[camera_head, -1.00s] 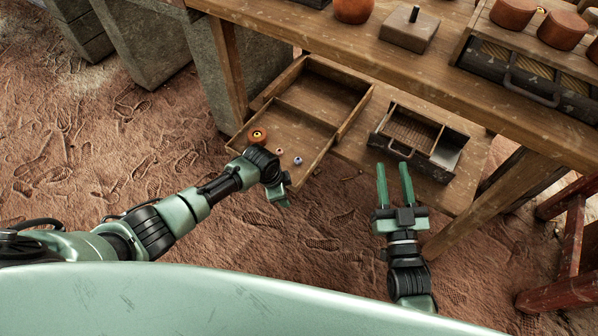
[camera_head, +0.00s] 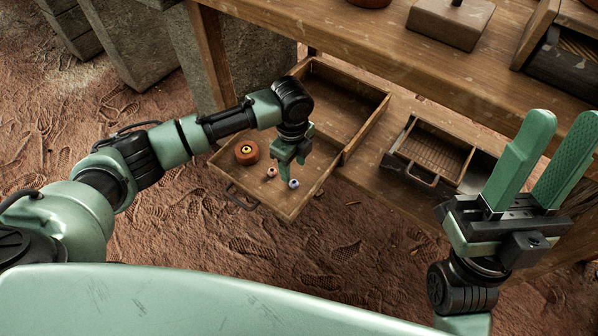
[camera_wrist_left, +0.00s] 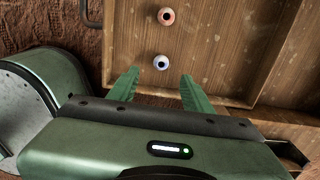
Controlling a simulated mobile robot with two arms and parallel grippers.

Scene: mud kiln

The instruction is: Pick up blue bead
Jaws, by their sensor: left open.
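The blue bead (camera_head: 294,184) is small, pale blue with a dark hole, and lies on the floor of the open wooden drawer (camera_head: 240,192). It also shows in the left wrist view (camera_wrist_left: 161,63), just beyond and between the fingertips. My left gripper (camera_head: 285,175) points down over the drawer, close to the bead, open and empty; its fingers also show in the left wrist view (camera_wrist_left: 157,85). A pink bead (camera_head: 271,172) lies to the left of the blue one. My right gripper (camera_head: 546,150) is open and empty, raised at the right.
A divider crosses the drawer.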

